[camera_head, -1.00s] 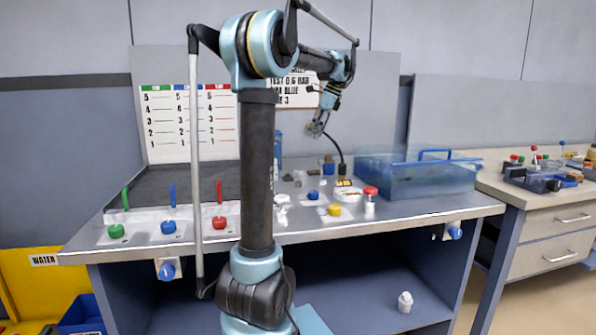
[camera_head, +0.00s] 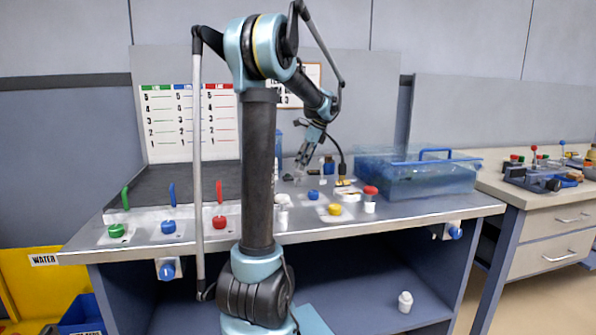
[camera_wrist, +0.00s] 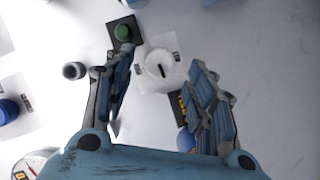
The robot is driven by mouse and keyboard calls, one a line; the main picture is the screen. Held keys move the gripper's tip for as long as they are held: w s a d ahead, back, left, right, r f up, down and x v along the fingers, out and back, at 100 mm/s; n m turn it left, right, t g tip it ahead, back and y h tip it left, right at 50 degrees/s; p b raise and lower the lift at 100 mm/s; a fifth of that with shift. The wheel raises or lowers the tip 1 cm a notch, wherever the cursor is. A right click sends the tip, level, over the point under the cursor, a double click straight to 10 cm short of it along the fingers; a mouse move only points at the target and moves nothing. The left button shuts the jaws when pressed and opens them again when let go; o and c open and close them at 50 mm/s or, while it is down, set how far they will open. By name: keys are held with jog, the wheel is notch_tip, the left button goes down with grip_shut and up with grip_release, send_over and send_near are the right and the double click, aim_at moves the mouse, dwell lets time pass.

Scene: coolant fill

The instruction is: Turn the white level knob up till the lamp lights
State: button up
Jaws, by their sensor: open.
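The white level knob (camera_wrist: 158,68) is round with a dark mark on its face. It sits on a pale plate in the wrist view, between and beyond my spread fingers. My gripper (camera_wrist: 165,105) is open and empty, apart from the knob. In the head view, my gripper (camera_head: 302,162) hangs over the back of the bench, and I cannot clearly make out the knob there. A dark green round piece (camera_wrist: 123,32) on a black base is next to the knob plate. It looks like the lamp and shows no clear glow.
A blue knob (camera_wrist: 186,140) is partly hidden by my right finger. A grey cylinder (camera_wrist: 75,70) stands left of my left finger. A yellow knob (camera_head: 334,209), a red-capped bottle (camera_head: 370,192) and a clear blue tank (camera_head: 420,180) stand to the right on the bench.

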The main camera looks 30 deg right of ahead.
aim_at(298, 173)
jog(key=shift+x, duration=1.75)
jog(key=shift+c, duration=0.6)
jog(key=c, duration=0.9)
